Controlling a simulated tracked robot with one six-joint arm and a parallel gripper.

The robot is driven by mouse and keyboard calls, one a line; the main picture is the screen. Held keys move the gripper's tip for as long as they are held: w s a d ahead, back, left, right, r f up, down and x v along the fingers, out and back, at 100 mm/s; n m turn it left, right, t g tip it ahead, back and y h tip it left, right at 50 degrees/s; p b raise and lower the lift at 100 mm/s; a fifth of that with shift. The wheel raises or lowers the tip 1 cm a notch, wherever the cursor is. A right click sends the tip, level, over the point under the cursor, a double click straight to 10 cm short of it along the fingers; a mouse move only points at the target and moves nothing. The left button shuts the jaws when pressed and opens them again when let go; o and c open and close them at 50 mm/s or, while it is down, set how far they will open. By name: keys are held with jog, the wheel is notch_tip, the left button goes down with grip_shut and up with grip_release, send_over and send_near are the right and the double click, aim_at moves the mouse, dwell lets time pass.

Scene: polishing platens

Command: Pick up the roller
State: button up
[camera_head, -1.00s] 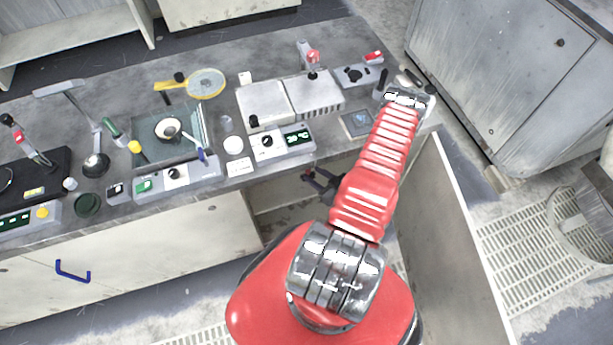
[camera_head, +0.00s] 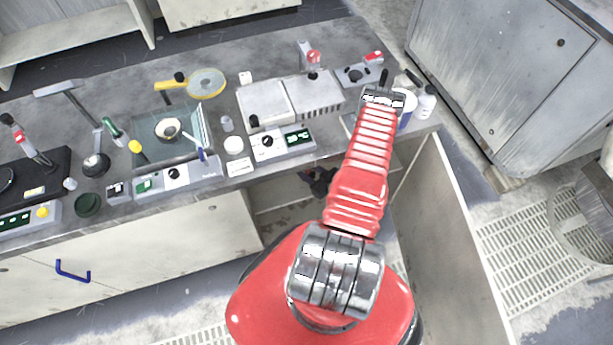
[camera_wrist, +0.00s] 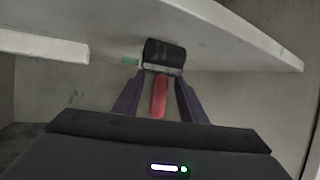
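The roller (camera_wrist: 164,56) has a black cylinder and a red handle (camera_wrist: 158,97). In the wrist view it is straight ahead, close to a pale panel edge. My gripper (camera_wrist: 160,76) is open, its two dark fingers on either side of the handle. A gap shows on both sides of the handle, and the fingertips reach close to the roller's metal frame. Whether they touch it I cannot tell. In the head view a dark shape, probably my gripper (camera_head: 320,182), shows in the open cabinet below the counter; the roller cannot be made out there.
Pale panels (camera_wrist: 235,38) lie above and around my gripper, leaving a tight space. The counter (camera_head: 290,55) above carries a hotplate unit (camera_head: 265,104), a glass tray (camera_head: 160,125) and a white bottle (camera_head: 426,101). An open cabinet door (camera_head: 460,240) stands to the right.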

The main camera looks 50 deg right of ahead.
jog(key=shift+c, duration=0.5)
grip_shut()
